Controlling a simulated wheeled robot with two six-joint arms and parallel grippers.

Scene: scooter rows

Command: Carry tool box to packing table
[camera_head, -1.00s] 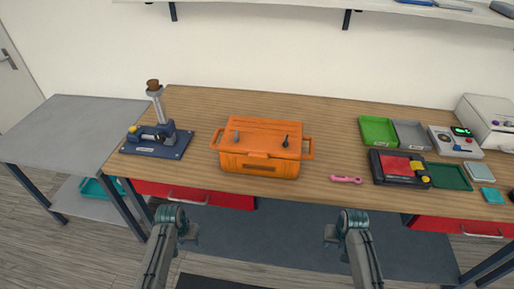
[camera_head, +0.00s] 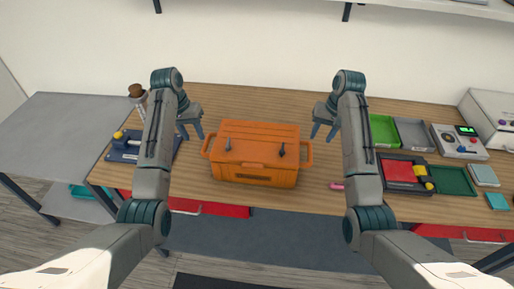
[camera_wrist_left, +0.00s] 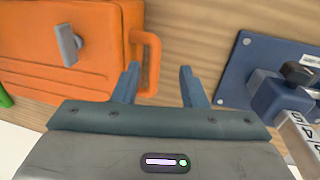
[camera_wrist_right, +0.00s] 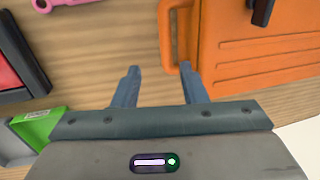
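The orange tool box (camera_head: 256,150) sits on the wooden workbench (camera_head: 265,98), with a handle on each side and two latches on its lid. My left gripper (camera_head: 192,136) is open and empty, above the bench near the box's left handle. In the left wrist view that handle (camera_wrist_left: 150,62) shows just beside one fingertip. My right gripper (camera_head: 323,136) is open and empty near the box's right handle. In the right wrist view this handle (camera_wrist_right: 168,35) lies between the fingers' directions, ahead of the tips. I cannot tell which table is the packing table.
A blue-based press tool (camera_head: 125,150) stands left of the box. A pink tool (camera_head: 337,186), a green tray (camera_head: 383,130), a grey tray (camera_head: 413,132) and a red-topped black case (camera_head: 402,172) lie to the right. A grey side table (camera_head: 70,125) with a bare top stands at the left.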

